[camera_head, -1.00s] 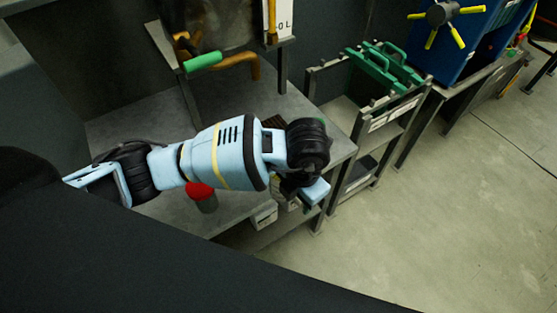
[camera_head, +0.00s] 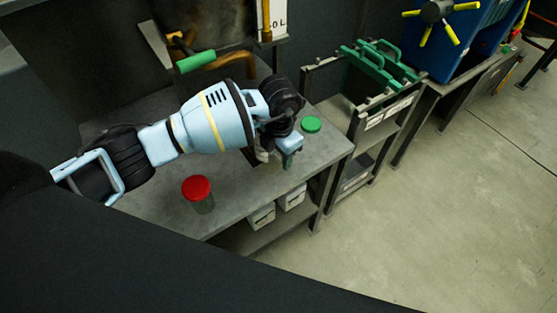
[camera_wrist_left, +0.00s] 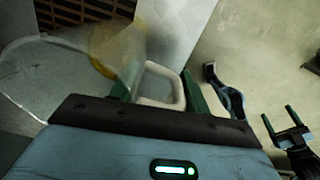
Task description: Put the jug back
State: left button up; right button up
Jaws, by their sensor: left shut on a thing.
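The jug (camera_wrist_left: 100,55) is clear and see-through, with a yellowish patch, in the left wrist view. Its pale loop handle (camera_wrist_left: 163,84) lies between the green fingers of my left gripper (camera_wrist_left: 160,88), which is shut on it. In the head view my left gripper (camera_head: 289,148) is over the right part of the grey table (camera_head: 245,185). There the jug is mostly hidden by the gripper and wrist, and I cannot tell whether it touches the table. My right gripper (camera_wrist_left: 280,122) shows at the right of the wrist view, fingers apart and empty.
A red-lidded jar (camera_head: 197,188) stands at the table's front, left of the gripper. A green-lidded jar (camera_head: 311,124) stands close, behind and right. A machine with a green handle (camera_head: 195,62) is behind. A rack with green handles (camera_head: 385,62) is to the right.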

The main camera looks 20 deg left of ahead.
aim_at(279, 158)
pick_arm(q)
jog(key=shift+w+f, duration=0.1)
jog(key=shift+f, duration=1.65)
jog(key=shift+f, duration=0.15)
jog(key=o, duration=1.3)
jog(key=shift+c, duration=0.2)
